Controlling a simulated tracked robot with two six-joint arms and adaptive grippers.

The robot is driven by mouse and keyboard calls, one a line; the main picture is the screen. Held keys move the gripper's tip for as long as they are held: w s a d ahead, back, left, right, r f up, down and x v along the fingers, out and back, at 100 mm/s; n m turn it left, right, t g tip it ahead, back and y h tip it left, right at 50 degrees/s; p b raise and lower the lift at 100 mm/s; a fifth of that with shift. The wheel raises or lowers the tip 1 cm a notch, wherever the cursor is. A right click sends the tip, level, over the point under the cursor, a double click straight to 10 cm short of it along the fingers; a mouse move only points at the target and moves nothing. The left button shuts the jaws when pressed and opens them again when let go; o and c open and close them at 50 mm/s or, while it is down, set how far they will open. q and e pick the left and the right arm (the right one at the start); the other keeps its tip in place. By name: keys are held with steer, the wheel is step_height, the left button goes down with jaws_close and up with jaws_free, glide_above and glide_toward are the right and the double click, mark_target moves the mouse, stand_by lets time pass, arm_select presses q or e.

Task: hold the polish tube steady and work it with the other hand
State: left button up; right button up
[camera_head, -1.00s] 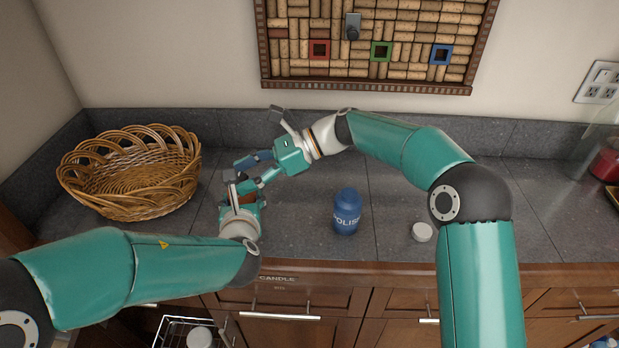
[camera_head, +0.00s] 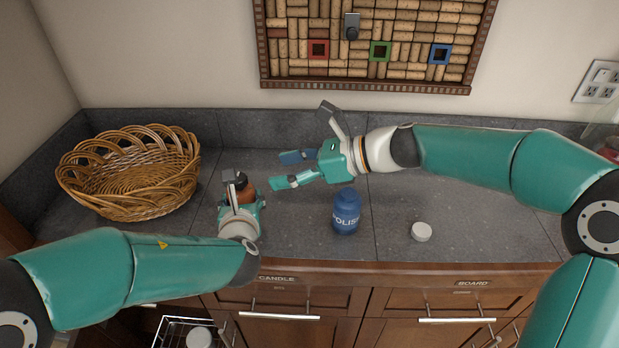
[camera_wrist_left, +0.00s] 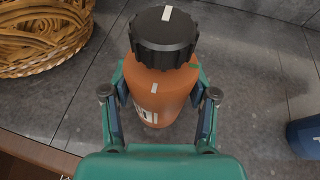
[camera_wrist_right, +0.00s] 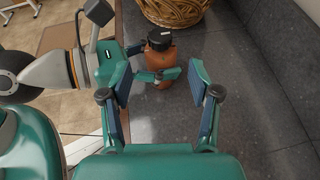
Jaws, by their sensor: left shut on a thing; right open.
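My left gripper (camera_head: 240,203) is shut on an orange bottle (camera_head: 246,194) with a black ridged cap (camera_head: 235,178). The bottle stands upright between its fingers in the left wrist view (camera_wrist_left: 160,92). White marks show on the cap and on the bottle body. My right gripper (camera_head: 278,170) is open and empty, to the right of the orange bottle and apart from it. In the right wrist view the orange bottle (camera_wrist_right: 166,72) shows beyond its open fingers. A blue bottle (camera_head: 346,213) lettered "POLIS" stands upright on the counter, held by neither gripper.
A wicker basket (camera_head: 130,205) sits on the counter at left, near the left gripper. A white round lid (camera_head: 421,232) lies right of the blue bottle. A cork board (camera_head: 365,85) hangs on the wall behind.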

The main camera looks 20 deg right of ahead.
arm_select(q)
steer(key=shift+a, duration=0.1)
arm_select(e)
steer(key=d+g+h, duration=0.1)
steer(key=h, duration=0.1)
steer(key=d+f+g+h, duration=0.1)
steer(key=h, duration=0.2)
steer(key=s+d+f+g+h, duration=0.1)
steer(key=d+g+h, duration=0.1)
steer(key=shift+f+h, duration=0.25)
steer(key=shift+h, duration=0.05)
stand_by(0.4)
